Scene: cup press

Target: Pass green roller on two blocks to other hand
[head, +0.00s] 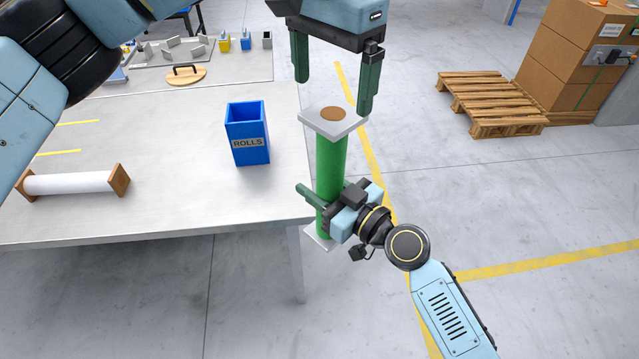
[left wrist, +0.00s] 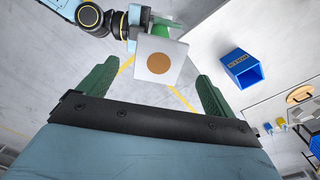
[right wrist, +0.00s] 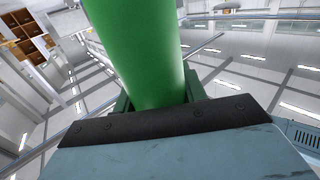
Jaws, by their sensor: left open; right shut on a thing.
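The green roller (head: 330,160) stands upright in the air just off the table's right edge, with a pale square block at each end. Its top block (head: 333,122) has a brown round spot, which also faces the left wrist camera (left wrist: 158,62). My right gripper (head: 325,205) is shut around the lower part of the roller; the right wrist view shows the green cylinder (right wrist: 140,50) between its fingers. My left gripper (head: 334,85) is open above the top block, fingers pointing down, apart from it. In the left wrist view the block lies between and beyond the open fingers (left wrist: 155,85).
A blue box marked ROLLS (head: 248,135) stands on the table (head: 180,200), left of the roller. A white roller with brown ends (head: 70,183) lies at the table's left. A round wooden lid (head: 186,75) and small items sit farther back. A pallet (head: 490,102) stands on the floor.

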